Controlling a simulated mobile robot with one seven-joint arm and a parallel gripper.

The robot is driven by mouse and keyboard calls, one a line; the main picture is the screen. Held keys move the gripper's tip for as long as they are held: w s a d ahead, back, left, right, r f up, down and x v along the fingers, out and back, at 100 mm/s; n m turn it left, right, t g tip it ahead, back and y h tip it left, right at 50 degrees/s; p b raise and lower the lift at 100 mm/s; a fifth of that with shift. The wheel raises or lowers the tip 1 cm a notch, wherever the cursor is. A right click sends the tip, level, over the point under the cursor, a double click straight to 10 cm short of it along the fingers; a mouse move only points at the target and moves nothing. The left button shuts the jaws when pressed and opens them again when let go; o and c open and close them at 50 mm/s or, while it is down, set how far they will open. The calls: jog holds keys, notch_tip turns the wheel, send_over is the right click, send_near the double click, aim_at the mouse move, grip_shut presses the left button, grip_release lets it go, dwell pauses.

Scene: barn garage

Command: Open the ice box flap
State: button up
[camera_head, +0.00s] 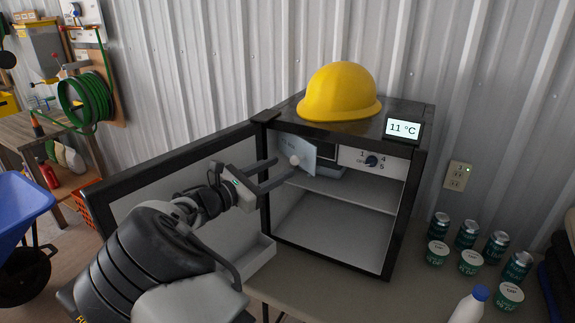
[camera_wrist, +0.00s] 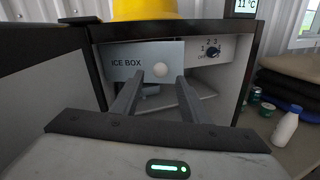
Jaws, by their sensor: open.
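The ice box flap (camera_head: 307,153) is a pale grey panel in the upper left of the small fridge (camera_head: 402,190). My gripper (camera_head: 288,165) reaches in from the left. Its two fingers are apart, with the knob between or just beyond their tips (camera_wrist: 159,80); I cannot tell whether they touch it.
The fridge door (camera_head: 170,172) is wide open to the left, behind my arm. A yellow hard hat (camera_head: 340,92) sits on top. A dial panel (camera_head: 372,160) is right of the flap, above a shelf. Several cans (camera_head: 467,234) and a white bottle (camera_head: 470,305) stand at right.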

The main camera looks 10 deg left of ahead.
jog(key=v, duration=1.2)
jog(key=shift+a, duration=0.1)
